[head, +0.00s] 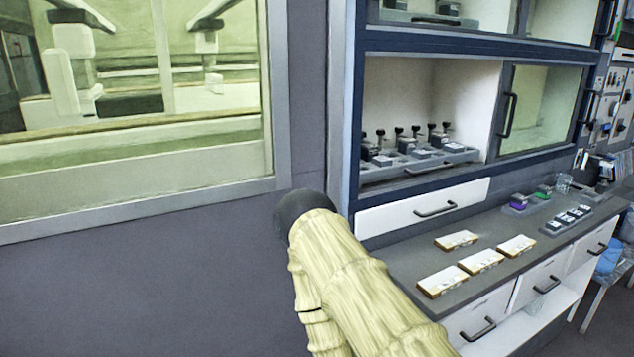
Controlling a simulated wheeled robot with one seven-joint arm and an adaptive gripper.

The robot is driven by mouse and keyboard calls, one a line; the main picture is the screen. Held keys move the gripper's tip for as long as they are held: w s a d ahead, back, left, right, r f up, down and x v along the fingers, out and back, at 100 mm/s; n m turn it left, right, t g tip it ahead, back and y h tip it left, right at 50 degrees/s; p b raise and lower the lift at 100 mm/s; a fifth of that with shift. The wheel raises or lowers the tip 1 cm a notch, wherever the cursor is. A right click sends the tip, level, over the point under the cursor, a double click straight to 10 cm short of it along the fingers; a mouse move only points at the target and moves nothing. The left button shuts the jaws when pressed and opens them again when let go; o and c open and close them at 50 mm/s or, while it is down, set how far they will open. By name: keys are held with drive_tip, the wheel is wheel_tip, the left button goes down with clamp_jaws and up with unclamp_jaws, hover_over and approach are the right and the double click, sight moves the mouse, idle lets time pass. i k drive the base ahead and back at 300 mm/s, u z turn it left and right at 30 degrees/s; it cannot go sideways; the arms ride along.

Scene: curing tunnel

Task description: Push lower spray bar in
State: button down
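I cannot make out a lower spray bar in the head view. A pale, ribbed, jointed shape with a dark rounded end rises from the bottom middle; it looks like part of my own arm. My gripper and its fingers do not show, so their state is hidden. Behind a framed window (140,178) at the upper left stand pale upright machine parts (72,70) with dark tops. Long horizontal strips run behind them. I cannot tell whether any of these is a spray bar.
A grey wall (130,290) lies below the window. At the right, a shelf cabinet (430,100) with a glass door (540,108) stands over a counter (405,262). Several flat boxes (480,261) lie on it. A white drawer (400,215) is shut. A stool (605,290) stands far right.

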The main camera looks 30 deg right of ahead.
sight(440, 160)
drive_tip(key=u, duration=0.4)
drive_tip(key=i, duration=0.35)
drive_tip(key=z, duration=1.5)
